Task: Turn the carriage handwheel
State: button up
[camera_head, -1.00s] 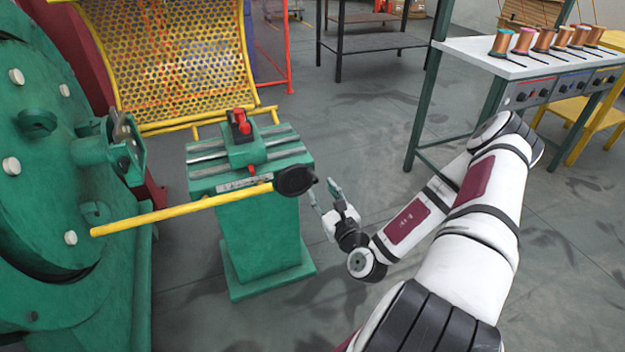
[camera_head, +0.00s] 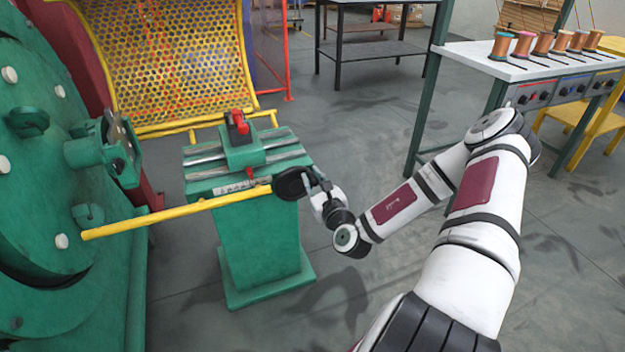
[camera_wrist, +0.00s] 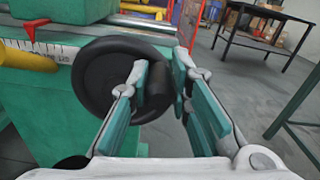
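The carriage handwheel (camera_head: 290,184) is a black disc at the right end of the green carriage stand, beside the yellow bar. In the wrist view the handwheel (camera_wrist: 98,75) fills the left centre, with a dark handle knob (camera_wrist: 158,88) standing out from its right side. My gripper (camera_head: 314,181) is at the handwheel's right edge. In the wrist view my gripper's green-padded fingers (camera_wrist: 162,66) are apart, one on each side of the knob. The left finger covers part of the wheel. I cannot tell whether either finger touches the knob.
The green carriage (camera_head: 242,152) with a red-topped lever sits on rails on the stand. A yellow bar (camera_head: 180,211) runs left to the large green machine (camera_head: 40,180). A yellow mesh guard (camera_head: 175,60) stands behind. The bench with copper spools (camera_head: 545,62) is back right.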

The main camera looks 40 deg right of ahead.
aim_at(297, 200)
jog(key=shift+p, duration=0.45)
grip_shut()
